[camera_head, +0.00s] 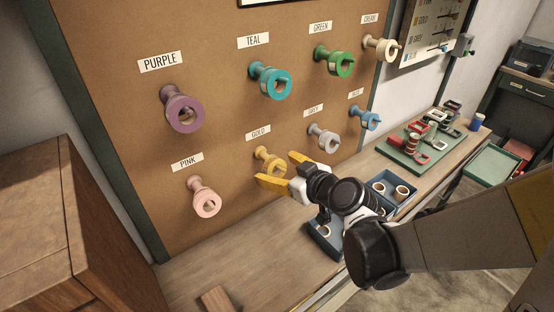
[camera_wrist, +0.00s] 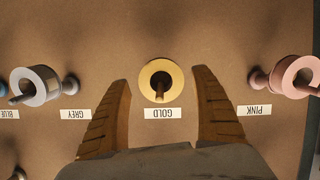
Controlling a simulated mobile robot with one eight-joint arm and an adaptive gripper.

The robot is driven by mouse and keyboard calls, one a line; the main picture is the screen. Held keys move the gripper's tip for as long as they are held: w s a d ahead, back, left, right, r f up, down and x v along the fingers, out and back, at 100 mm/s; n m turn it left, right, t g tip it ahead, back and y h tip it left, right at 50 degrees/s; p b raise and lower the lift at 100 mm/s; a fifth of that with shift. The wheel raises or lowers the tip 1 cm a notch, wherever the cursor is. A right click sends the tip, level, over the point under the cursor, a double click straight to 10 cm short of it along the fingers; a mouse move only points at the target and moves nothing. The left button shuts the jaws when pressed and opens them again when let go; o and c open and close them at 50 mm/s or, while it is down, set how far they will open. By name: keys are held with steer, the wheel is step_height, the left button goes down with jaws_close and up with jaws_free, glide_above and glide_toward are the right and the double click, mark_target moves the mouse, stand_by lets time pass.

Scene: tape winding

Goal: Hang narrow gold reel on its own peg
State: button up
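A gold reel (camera_head: 279,170) is on the peg under the GOLD label on the brown board. In the wrist view the gold reel (camera_wrist: 148,72) faces me as a ring with the peg showing through its hole. My gripper (camera_head: 277,169) has its two yellow fingers spread apart. In the wrist view the gripper (camera_wrist: 161,80) has one finger on each side of the reel, with bare board visible between each finger and the ring. The fingers hold nothing.
A pink reel (camera_head: 206,204) and a grey reel (camera_head: 326,142) hang on neighbouring pegs, with purple, teal, green, cream and blue ones around. Blue trays (camera_head: 383,208) holding rings stand on the wooden bench (camera_head: 245,255) below. A wooden cabinet (camera_head: 45,220) is at the left.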

steer(key=s+d+r+m+g+h, duration=0.2)
steer(key=s+d+m+g+h, duration=0.2)
steer(key=s+d, duration=1.2)
steer(key=s+m+h, duration=0.3)
steer(key=m, duration=0.1)
stand_by(1.0)
